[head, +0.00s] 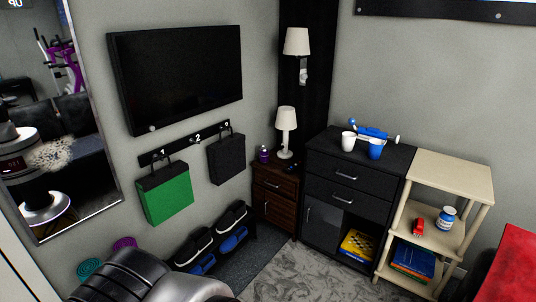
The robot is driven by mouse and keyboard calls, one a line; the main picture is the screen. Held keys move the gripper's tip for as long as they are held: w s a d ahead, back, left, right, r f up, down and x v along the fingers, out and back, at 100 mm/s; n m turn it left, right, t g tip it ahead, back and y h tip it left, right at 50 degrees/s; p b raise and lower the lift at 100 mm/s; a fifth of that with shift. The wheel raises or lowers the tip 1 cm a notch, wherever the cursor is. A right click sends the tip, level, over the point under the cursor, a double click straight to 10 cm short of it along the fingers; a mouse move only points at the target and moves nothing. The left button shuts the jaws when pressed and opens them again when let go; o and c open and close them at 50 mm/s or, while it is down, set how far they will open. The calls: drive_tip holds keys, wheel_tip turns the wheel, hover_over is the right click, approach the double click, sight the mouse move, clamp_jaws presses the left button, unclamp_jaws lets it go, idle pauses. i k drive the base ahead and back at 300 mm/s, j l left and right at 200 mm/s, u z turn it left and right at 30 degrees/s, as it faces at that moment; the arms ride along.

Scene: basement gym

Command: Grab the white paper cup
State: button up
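The white paper cup (348,142) stands upright on top of the black cabinet (325,148), near its left part. A blue cup (375,149) stands just to its right and a little nearer. A blue and white object (374,133) lies behind the two cups and reaches to the right; I cannot tell what it is. My gripper cannot be made out in the head view, and nothing is touching the white cup.
A cream shelf (455,172) stands right of the cabinet and a brown nightstand (275,190) with a lamp (286,129) stands left. A red surface (511,270) is at the lower right. Patterned floor (310,272) before the cabinet is clear. Shoes (232,216) stand along the left wall.

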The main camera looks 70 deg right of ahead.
sight(350, 138)
drive_tip(key=z, duration=3)
drive_tip(key=i+l+u, duration=0.4)
drive_tip(key=i, duration=0.6)
drive_tip(key=i+l+u, duration=0.35)
drive_tip(key=i+l, duration=0.4)
drive_tip(key=i, duration=0.15)
drive_tip(key=i+l+u, duration=0.4)
drive_tip(key=i+l, duration=0.4)
drive_tip(key=l, duration=0.15)
